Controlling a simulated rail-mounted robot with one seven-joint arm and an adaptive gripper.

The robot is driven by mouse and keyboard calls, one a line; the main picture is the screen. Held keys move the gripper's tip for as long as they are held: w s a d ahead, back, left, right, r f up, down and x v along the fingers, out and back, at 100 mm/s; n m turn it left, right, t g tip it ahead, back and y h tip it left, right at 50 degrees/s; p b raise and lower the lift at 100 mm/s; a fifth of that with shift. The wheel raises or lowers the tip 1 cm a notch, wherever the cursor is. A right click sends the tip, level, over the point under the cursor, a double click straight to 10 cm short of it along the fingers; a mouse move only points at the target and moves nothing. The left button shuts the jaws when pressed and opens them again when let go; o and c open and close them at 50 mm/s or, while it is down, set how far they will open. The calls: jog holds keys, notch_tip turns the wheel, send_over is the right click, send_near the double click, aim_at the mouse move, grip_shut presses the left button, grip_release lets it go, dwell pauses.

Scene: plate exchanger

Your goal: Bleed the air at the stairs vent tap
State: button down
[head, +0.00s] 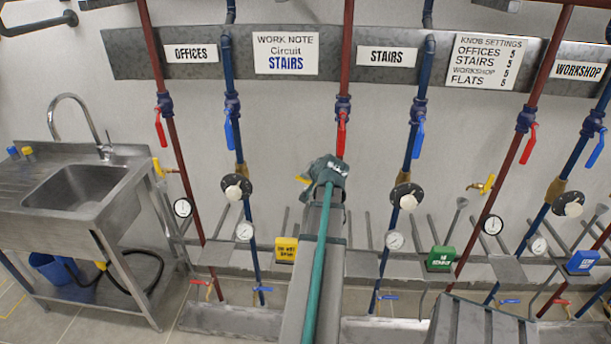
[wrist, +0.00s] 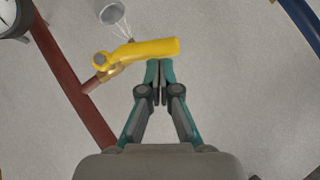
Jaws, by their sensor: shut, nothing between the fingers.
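The stairs vent tap has a yellow lever (wrist: 150,48) on a brass stub (wrist: 103,78) from a red pipe (wrist: 75,90). In the wrist view the lever lies nearly level, its free end to the right. My gripper (wrist: 160,66) is shut and empty, fingertips just below the lever's free end; I cannot tell whether they touch. Thin pale streaks (wrist: 119,30) run between the tap and a grey funnel (wrist: 110,12); their nature is unclear. In the head view my gripper (head: 327,168) hides most of the tap, and a yellow bit (head: 303,179) shows at its left.
The STAIRS sign (head: 387,56) hangs above. A red-levered valve (head: 342,135) sits on the pipe just above my gripper. A blue pipe with a black-flanged pump (head: 406,196) stands to the right. A yellow box (head: 286,249) and a green box (head: 440,258) are lower down. A sink (head: 80,190) is far left.

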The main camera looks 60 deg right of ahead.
jog(key=d+r+v, duration=0.1)
jog(key=r+v, duration=0.1)
jog(key=v, duration=1)
jog(key=shift+d+r+b, duration=0.2)
jog(key=shift+r+b, duration=0.15)
jog(key=shift+r, duration=0.05)
jog(key=shift+w, duration=0.1)
